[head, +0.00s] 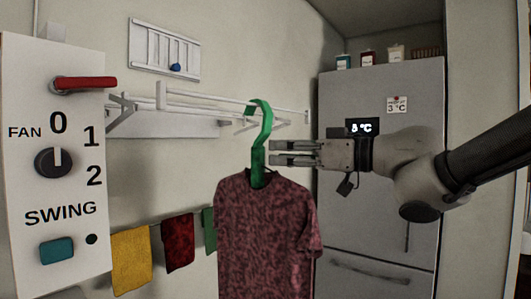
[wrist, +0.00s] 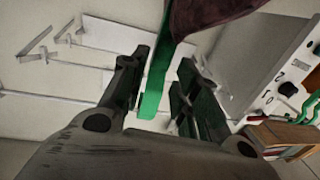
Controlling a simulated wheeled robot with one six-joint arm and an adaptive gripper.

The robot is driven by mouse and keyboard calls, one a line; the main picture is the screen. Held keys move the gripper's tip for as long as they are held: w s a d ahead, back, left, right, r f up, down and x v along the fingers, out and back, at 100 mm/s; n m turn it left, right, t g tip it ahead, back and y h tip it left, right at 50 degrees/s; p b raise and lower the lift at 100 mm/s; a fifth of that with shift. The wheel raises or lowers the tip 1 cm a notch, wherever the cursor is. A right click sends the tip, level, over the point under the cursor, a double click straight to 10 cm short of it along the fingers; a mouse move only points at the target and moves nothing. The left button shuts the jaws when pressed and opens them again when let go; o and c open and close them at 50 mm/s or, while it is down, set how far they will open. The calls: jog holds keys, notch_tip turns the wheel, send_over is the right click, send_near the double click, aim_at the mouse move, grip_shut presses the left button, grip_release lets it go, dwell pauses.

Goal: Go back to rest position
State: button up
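A green hanger (head: 258,160) carries a dark red patterned shirt (head: 266,235). Its hook is at the white wall rack (head: 205,99) and looks to hang on a rail, though the exact contact is hard to tell. My gripper (head: 272,153) is just right of the hanger's neck in the head view, its fingers pointing left. In the wrist view my gripper (wrist: 160,85) has its fingers apart. The green hanger (wrist: 155,82) shows between them, nearer the left finger, with a gap on the right. The shirt (wrist: 215,18) is at the top edge there.
A control panel (head: 55,150) with a knob and red handle stands at the left. Yellow, red and green cloths (head: 131,260) hang low on the wall. A grey fridge (head: 380,110) with jars on top stands behind my arm. The wall bears a small white ladder-like rack (head: 164,50).

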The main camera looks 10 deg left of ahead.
jog(key=v, duration=0.5)
jog(key=w+d+f+m+t+h, duration=0.4)
jog(key=w+d+f+t+h, duration=0.2)
jog(key=w+d+f+h, duration=0.3)
jog(key=d+f+m+h, duration=0.2)
jog(key=d+f, duration=0.1)
jog(key=d, duration=0.4)
jog(key=d+f+m+h, duration=0.1)
jog(key=d+f+h, duration=0.25)
jog(key=d, duration=0.35)
jog(key=s+d+f+m+g+h, duration=0.1)
jog(key=s+d+f+m+g, duration=0.2)
jog(key=s+d, duration=0.6)
jog(key=s+d+f+m+g+h, duration=0.2)
jog(key=s+d+f+m+g, duration=0.1)
jog(key=s+d, duration=0.6)
jog(key=s+f+m, duration=0.1)
jog(key=s+m, duration=0.1)
jog(key=s, duration=0.2)
jog(key=shift+d+f, duration=0.25)
jog(key=shift+d, duration=0.15)
jog(key=shift+a, duration=0.1)
